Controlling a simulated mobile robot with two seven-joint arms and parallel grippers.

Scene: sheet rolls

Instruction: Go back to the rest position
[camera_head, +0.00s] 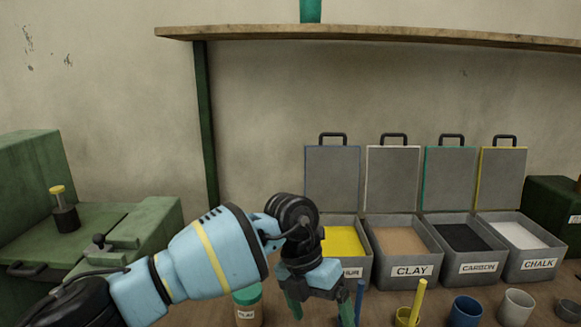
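My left arm comes in from the lower left, and my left gripper (319,307) hangs at the bottom middle, pointing down. Its two green fingers are spread apart, with nothing seen between them. It is in front of the leftmost box and just right of a jar with a green lid (247,295). The fingertips run close to the bottom edge of the picture. My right gripper is not in view.
Open lidded boxes of yellow powder (344,241), clay (410,272), carbon (478,268) and chalk (540,265) stand in a row. A green machine (150,225) is left; a shelf (400,34) runs above.

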